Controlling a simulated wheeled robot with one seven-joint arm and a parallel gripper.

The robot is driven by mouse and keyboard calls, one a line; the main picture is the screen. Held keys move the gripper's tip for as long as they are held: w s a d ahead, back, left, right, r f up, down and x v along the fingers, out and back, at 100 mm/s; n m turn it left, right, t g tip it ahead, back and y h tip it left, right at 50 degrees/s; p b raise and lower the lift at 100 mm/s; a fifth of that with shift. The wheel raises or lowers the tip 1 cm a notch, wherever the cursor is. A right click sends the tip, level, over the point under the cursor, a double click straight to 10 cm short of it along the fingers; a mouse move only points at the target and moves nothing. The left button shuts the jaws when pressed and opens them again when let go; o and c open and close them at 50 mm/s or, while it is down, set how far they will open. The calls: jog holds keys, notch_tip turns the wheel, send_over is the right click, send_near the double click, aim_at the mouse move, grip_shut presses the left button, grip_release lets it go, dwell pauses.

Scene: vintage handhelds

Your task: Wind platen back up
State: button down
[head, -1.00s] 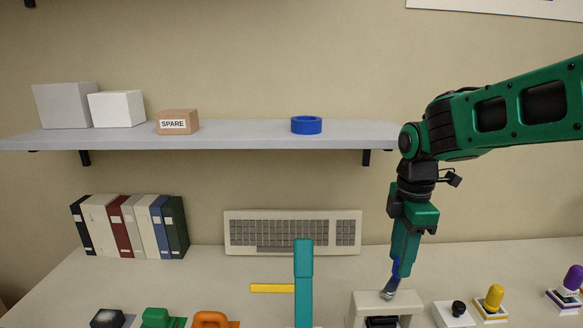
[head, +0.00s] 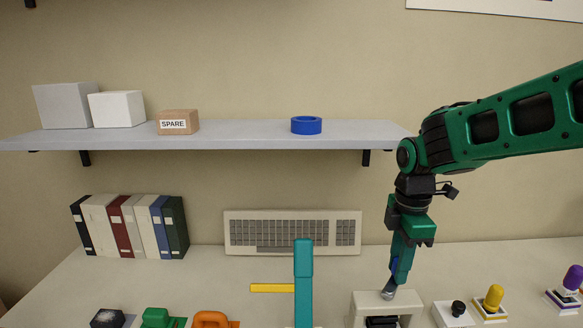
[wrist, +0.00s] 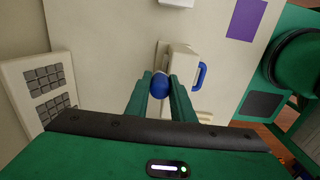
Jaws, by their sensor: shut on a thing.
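The press (head: 360,304) is an off-white frame on the bench at the lower right of the head view, cut by the bottom edge. A grey metal piece (head: 388,295) shows at its top. My gripper (head: 394,277) points down just above the frame. In the wrist view my gripper (wrist: 160,90) is shut on a blue rounded knob (wrist: 159,86) between its two green fingers. The press frame (wrist: 180,60) lies just beyond the knob, with a blue loop handle (wrist: 199,76) on its side. The platen itself is hard to make out.
A black-knobbed white block (head: 455,311) and a yellow-knobbed one (head: 494,301) stand right of the press. A tall teal post (head: 304,285) stands to its left. A keyboard (head: 292,232) leans at the wall. A shelf (head: 230,137) hangs above.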

jog(key=shift+s+d+f, duration=0.15)
jog(key=shift+s+d, duration=0.85)
jog(key=shift+s, duration=0.4)
jog(key=shift+s, duration=1.5)
